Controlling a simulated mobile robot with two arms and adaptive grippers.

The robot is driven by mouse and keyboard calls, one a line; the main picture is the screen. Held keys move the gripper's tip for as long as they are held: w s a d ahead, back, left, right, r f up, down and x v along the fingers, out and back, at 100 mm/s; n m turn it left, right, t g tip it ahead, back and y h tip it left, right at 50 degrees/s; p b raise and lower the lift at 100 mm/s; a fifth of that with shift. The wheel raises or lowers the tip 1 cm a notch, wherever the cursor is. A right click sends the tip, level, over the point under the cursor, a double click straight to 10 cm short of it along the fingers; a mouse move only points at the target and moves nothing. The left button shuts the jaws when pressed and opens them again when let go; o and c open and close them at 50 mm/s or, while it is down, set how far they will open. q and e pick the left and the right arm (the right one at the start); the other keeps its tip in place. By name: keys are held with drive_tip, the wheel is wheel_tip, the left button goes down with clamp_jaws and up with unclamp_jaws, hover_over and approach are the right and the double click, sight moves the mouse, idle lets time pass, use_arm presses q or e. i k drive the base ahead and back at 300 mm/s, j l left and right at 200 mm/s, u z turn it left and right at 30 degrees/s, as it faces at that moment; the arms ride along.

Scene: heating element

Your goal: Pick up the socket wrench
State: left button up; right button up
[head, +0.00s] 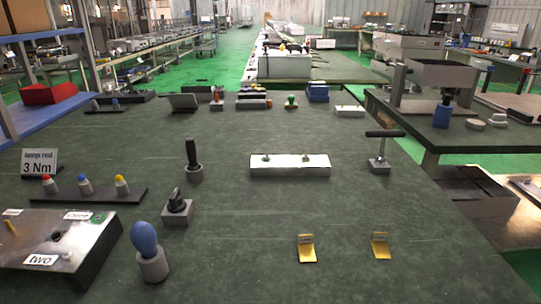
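A tool with a black T-shaped handle (384,134) stands upright in a small grey block (379,166) on the right side of the dark green table. It looks most like a socket wrench, but its lower tip is hidden in the block. A tool with an upright black grip (191,153) stands in a grey holder left of centre. A tool with a rounded blue handle (144,239) stands in a grey holder at the front left. I cannot tell for certain which is the socket wrench. Neither of my grippers is in view.
A pale metal block (289,170) with two small fittings lies mid-table. Two yellow brackets (306,252) (380,248) stand at the front. A black knob on a grey block (177,208), a colour-topped rack (85,195) and a metal panel box (50,240) are left. The front right is clear.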

sight(380, 160)
drive_tip(key=l+u, duration=0.3)
drive_tip(key=k+l+u, duration=0.2)
drive_tip(key=l+u, duration=0.15)
drive_tip(key=l, duration=0.15)
drive_tip(key=k+l+u, duration=0.15)
drive_tip(key=l+u, duration=0.15)
drive_tip(key=l, duration=0.1)
